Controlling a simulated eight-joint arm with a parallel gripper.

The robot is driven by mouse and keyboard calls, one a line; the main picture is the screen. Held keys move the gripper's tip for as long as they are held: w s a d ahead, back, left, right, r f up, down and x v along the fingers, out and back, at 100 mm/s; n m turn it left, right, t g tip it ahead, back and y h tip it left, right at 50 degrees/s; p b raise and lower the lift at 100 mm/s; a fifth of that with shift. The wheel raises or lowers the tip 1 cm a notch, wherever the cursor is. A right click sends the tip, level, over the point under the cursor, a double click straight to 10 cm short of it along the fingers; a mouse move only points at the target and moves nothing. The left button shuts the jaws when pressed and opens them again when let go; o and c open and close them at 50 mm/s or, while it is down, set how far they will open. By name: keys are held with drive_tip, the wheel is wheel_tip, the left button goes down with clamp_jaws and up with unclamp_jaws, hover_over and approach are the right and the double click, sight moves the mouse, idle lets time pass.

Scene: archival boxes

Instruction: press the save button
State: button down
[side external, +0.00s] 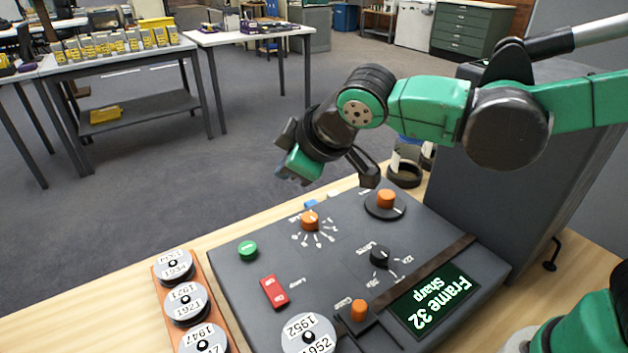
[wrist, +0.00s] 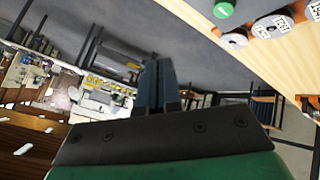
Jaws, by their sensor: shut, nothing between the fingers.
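A control panel (side external: 225,285) on the wooden table carries a round green button (side external: 248,251) near its left corner. Its label is too small to read, so I cannot tell for certain that it is the save button. The green button (wrist: 223,9) also shows at the top of the wrist view. My gripper (side external: 298,163) is above the panel's far edge, up and to the right of the green button and clear of it. In the wrist view my gripper's fingers (wrist: 157,70) are closed together and empty.
The panel also has a red switch (side external: 274,291), orange knobs (side external: 310,220), a black knob (side external: 381,256) and a screen (side external: 432,303) reading "Frame 32 Sharp". Labelled reels (side external: 186,302) stand in a wooden rack at left. Another reel (side external: 308,335) sits at the panel's front.

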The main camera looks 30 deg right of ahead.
sight(251, 250)
drive_tip(key=w+a+n, duration=0.1)
drive_tip(key=a+n, duration=0.1)
drive_tip(key=a, duration=0.4)
drive_tip(key=shift+w+a+f+n+y, duration=0.2)
drive_tip(key=shift+n+y, duration=0.1)
drive_tip(key=shift+y, duration=0.1)
drive_tip(key=shift+f, duration=4.45)
drive_tip(key=shift+f, duration=0.1)
drive_tip(key=shift+f, duration=0.3)
drive_tip(key=shift+f, duration=0.45)
drive_tip(key=shift+d+r, duration=0.1)
drive_tip(key=shift+r, duration=0.8)
